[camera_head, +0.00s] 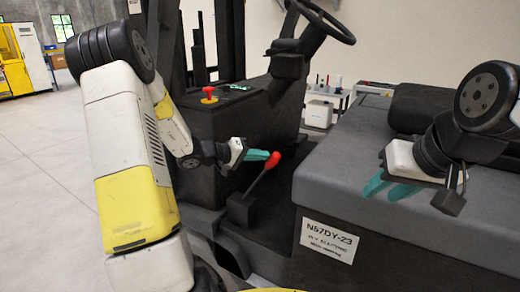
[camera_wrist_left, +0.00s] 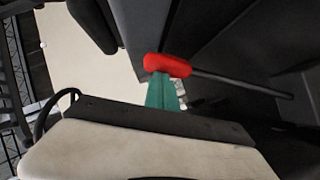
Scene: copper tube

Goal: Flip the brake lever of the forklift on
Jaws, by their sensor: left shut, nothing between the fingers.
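The brake lever is a dark rod with a red grip (camera_head: 271,161), rising at a tilt from a dark base (camera_head: 240,209) on the forklift's floor. My left gripper (camera_head: 258,155) is shut, its teal fingertips right beside the upper end of the red grip. In the left wrist view the shut teal fingers (camera_wrist_left: 162,90) reach the red grip (camera_wrist_left: 167,66) and partly overlap it; I cannot tell whether they touch. The lever's rod (camera_wrist_left: 245,83) runs off to the right there. My right gripper (camera_head: 381,188) has its teal fingers spread apart and empty, above the grey forklift body.
Open floor (camera_head: 45,175) is at left.

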